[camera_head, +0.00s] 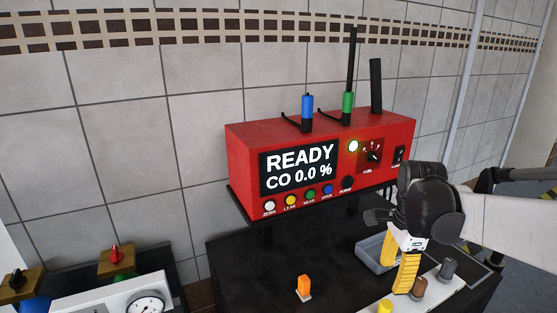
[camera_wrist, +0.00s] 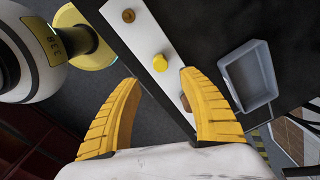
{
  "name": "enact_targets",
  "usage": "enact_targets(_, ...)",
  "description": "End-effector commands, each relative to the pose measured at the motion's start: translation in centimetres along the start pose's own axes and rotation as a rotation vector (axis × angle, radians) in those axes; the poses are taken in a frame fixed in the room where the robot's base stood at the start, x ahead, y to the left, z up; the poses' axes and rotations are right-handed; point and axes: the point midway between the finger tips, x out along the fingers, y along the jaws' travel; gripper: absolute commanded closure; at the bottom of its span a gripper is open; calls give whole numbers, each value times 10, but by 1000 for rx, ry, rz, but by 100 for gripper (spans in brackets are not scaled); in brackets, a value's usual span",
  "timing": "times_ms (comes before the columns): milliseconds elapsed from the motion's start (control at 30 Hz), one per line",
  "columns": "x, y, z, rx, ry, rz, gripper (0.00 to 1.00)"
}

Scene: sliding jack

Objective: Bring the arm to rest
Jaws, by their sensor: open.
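My gripper (camera_head: 405,285) hangs at the right of the head view, its yellow fingers pointing down over the black table near a white strip. In the wrist view my gripper (camera_wrist: 158,80) has its two yellow fingers wide apart with nothing between them. Below them lie the strip's edge, the dark table and the floor. My dark wrist and pale arm link reach in from the right edge of the head view. The right finger partly hides a brown knob (camera_wrist: 184,103) on the strip.
A red analyser (camera_head: 240,150) reading READY, CO 0.0 % stands behind the table. A grey tray (camera_wrist: 248,76) lies beside the white strip (camera_wrist: 149,40), which bears a yellow knob (camera_wrist: 160,63). An orange block (camera_head: 304,286) stands on the table. A white gauge box (camera_head: 110,297) is lower left.

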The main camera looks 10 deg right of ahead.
Motion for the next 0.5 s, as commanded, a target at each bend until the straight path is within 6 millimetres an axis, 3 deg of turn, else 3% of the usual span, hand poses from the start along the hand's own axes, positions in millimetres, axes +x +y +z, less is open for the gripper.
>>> enact_targets(233, -30, 47, 56, -625, 85, -211, 50)
enact_targets(500, -35, 97, 103, -1335, 311, -427, 50)
